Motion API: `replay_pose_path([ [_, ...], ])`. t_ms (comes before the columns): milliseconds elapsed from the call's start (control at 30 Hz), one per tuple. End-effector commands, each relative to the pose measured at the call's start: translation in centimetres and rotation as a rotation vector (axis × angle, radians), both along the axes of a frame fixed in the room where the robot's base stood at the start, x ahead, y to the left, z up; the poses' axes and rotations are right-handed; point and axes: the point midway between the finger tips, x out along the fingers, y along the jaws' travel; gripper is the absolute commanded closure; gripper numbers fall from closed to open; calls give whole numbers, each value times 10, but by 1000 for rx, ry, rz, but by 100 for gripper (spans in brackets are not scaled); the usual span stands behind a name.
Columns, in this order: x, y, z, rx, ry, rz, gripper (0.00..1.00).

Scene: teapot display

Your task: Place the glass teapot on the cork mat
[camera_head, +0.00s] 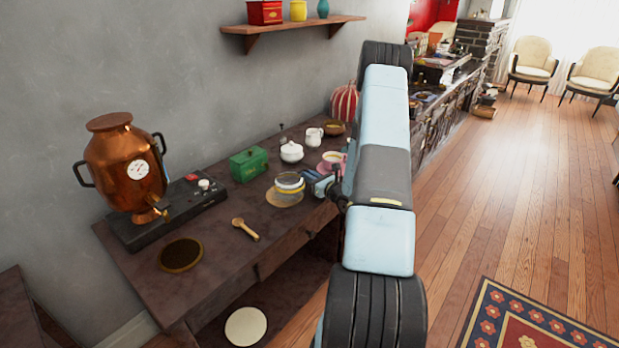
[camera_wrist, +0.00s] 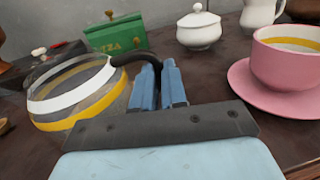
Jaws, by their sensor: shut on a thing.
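The glass teapot (camera_wrist: 72,98), clear with a white and a yellow band, shows at the left of the wrist view. It also shows in the head view (camera_head: 289,181), over the far part of a round tan mat, which looks like the cork mat (camera_head: 284,201). I cannot tell whether the pot touches the mat. My gripper (camera_wrist: 160,75) is shut on the teapot's black handle (camera_wrist: 136,59), at the pot's right side. In the head view my gripper (camera_head: 318,184) is partly hidden by my arm. The mat cannot be made out in the wrist view.
A green tea tin (camera_head: 248,164), a white lidded bowl (camera_head: 291,152) and a pink cup on a saucer (camera_wrist: 286,92) stand close by. A wooden spoon (camera_head: 245,229), a dark round mat (camera_head: 180,255) and a copper samovar (camera_head: 124,165) are to the left.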

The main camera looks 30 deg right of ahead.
Motion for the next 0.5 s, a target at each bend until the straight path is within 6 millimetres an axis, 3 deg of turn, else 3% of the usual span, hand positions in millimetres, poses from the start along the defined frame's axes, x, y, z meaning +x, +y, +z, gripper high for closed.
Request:
replay_pose_path([
  [300,0,-1,-1,-1,-2,0,100],
  [333,0,-1,-1,-1,-1,-1,85],
  [500,0,-1,-1,-1,-1,0,69],
])
